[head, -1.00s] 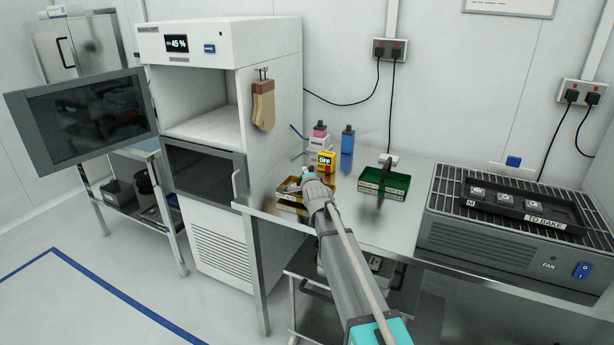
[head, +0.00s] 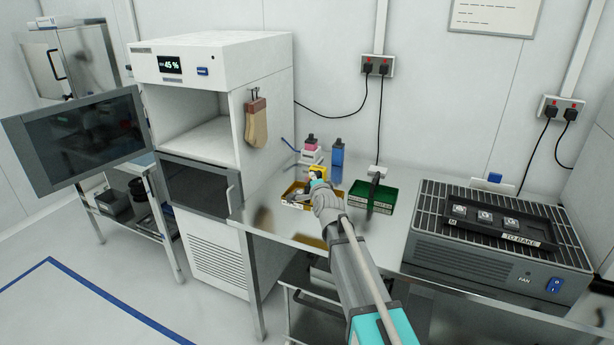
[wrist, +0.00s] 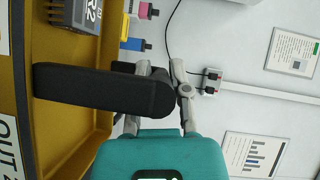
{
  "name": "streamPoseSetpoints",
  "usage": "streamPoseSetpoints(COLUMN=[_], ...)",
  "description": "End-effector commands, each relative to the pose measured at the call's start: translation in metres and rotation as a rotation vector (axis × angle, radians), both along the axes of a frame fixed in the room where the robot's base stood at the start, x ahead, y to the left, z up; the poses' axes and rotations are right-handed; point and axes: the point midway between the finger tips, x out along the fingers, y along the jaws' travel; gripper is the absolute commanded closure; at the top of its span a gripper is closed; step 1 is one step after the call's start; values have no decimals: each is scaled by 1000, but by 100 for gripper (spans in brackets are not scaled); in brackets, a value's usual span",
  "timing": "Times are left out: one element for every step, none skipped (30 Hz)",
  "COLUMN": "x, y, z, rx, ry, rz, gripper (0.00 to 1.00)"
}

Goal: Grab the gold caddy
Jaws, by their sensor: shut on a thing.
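The gold caddy (head: 292,203) is a shallow open tray with a black handle. It appears raised above the steel bench, with a golden reflection below it. In the wrist view the caddy (wrist: 62,158) fills the left side, and its black handle (wrist: 85,89) reaches in between my fingers. My gripper (head: 318,182) is at the caddy's right side in the head view and hides part of it. In the wrist view my gripper (wrist: 155,80) is shut on the handle. A grey block marked R2 (wrist: 75,12) lies in the caddy.
A green caddy (head: 383,202) stands to the right on the bench (head: 285,228). A yellow box (head: 318,169), a pink-capped bottle (head: 311,152) and a blue bottle (head: 338,152) stand behind. A fan unit (head: 480,262) with a black tray is far right; a white cabinet (head: 262,85) is left.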

Motion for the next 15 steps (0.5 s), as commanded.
streamPoseSetpoints(x=[-9, -12, -16, -18, -21, -23, -26, -27, -30, -31, -32, -33, -34, -35, -36], y=[-6, -8, -11, -14, -16, -18, -20, -22, -24, -25, -27, -28, -29, -29, -30], z=[7, 8, 10, 12, 13, 15, 16, 17, 18, 19, 19, 20, 21, 21, 21], rx=[1, 2, 2, 1, 2, 1, 1, 0, 2, 0, 1, 2, 0, 0, 0], ry=[0, 0, 1, 0, 1, -1, 0, 0, 0, 0, 0, 0, -1, -1, -1], rz=[-1, -1, 0, 0, 0, 0, -1, -1, -1, -1, -1, -1, -1, -1, -1], gripper=[100, 100, 100, 100, 100, 100, 100, 100, 100, 100, 100, 100, 100, 100, 100])
